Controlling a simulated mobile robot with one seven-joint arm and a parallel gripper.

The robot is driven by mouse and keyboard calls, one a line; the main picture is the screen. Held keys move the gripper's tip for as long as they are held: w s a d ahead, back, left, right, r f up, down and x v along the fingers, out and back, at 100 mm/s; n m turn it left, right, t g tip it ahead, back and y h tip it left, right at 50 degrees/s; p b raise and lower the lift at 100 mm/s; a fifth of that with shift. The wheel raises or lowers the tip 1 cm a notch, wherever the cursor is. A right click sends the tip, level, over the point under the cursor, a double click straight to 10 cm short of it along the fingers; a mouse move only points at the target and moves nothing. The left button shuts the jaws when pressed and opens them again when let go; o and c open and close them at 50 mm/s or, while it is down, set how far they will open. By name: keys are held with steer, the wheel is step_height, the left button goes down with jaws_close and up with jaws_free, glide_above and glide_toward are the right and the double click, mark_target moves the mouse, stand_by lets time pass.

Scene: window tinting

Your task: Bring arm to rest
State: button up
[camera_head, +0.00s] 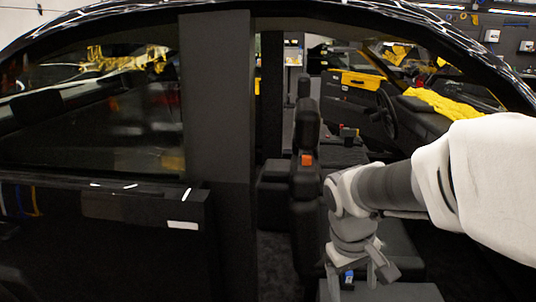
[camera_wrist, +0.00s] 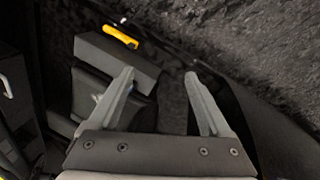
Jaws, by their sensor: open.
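My arm reaches in from the right of the head view through the car's open front door. My gripper (camera_head: 350,278) points down low in the cabin, beside the front seat (camera_head: 392,245). In the wrist view my gripper (camera_wrist: 161,75) has its two grey fingers spread wide with nothing held between them. A small blue thing shows by the fingers in the head view; I cannot tell what it is.
A yellow-handled tool (camera_wrist: 120,36) lies at the edge of a dark grey block (camera_wrist: 115,58). The door pillar (camera_head: 216,150) stands left of the opening.

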steer(key=s+a+r+m+t+y, duration=0.25)
steer(key=s+r+t, duration=0.25)
steer(key=s+r, duration=0.4)
step_height(320, 180, up, 17)
steer(key=s+p, duration=0.1)
steer(key=p, duration=1.7)
steer(key=shift+d+r+m, duration=0.15)
steer(key=shift+d+m, duration=0.1)
steer(key=shift+m, duration=0.1)
